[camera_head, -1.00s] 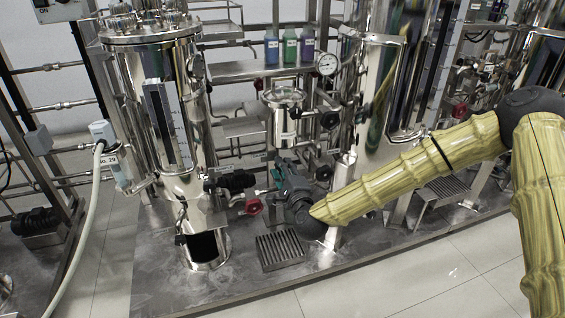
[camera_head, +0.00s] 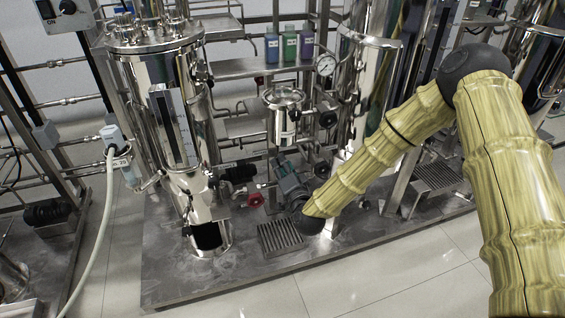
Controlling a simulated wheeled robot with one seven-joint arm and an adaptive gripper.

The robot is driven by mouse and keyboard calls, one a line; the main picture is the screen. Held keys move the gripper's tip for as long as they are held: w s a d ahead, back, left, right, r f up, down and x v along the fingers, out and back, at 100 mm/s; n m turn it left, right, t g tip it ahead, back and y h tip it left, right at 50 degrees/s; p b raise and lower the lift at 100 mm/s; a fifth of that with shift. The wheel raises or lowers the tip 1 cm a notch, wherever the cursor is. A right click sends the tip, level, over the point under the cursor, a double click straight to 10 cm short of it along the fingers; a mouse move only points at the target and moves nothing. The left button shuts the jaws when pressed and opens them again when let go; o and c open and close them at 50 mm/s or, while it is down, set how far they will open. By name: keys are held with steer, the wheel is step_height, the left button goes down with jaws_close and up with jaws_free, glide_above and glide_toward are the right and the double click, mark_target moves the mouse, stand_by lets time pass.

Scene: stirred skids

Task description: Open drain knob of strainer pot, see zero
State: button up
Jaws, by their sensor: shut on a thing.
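The strainer pot (camera_head: 283,122) is a small steel cylinder with a wide round rim, upright in the middle of the skid. My gripper (camera_head: 279,165) is directly below it, coming in from the lower right. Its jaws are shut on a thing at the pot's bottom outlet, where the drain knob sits. The knob itself is hidden behind the fingers and the dark gripper body, so its position or any zero reading cannot be made out.
A red valve knob (camera_head: 255,199) is close left of my gripper. A floor grate (camera_head: 279,238) lies below. Tall steel vessels stand left (camera_head: 165,110) and right (camera_head: 372,85). A gauge (camera_head: 326,66) and bottles (camera_head: 290,46) are above. The front floor is clear.

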steer(key=shift+n+p, duration=0.3)
steer(key=shift+n, duration=0.3)
steer(key=shift+f, duration=0.1)
steer(key=o, duration=1)
steer(key=v, duration=1.2)
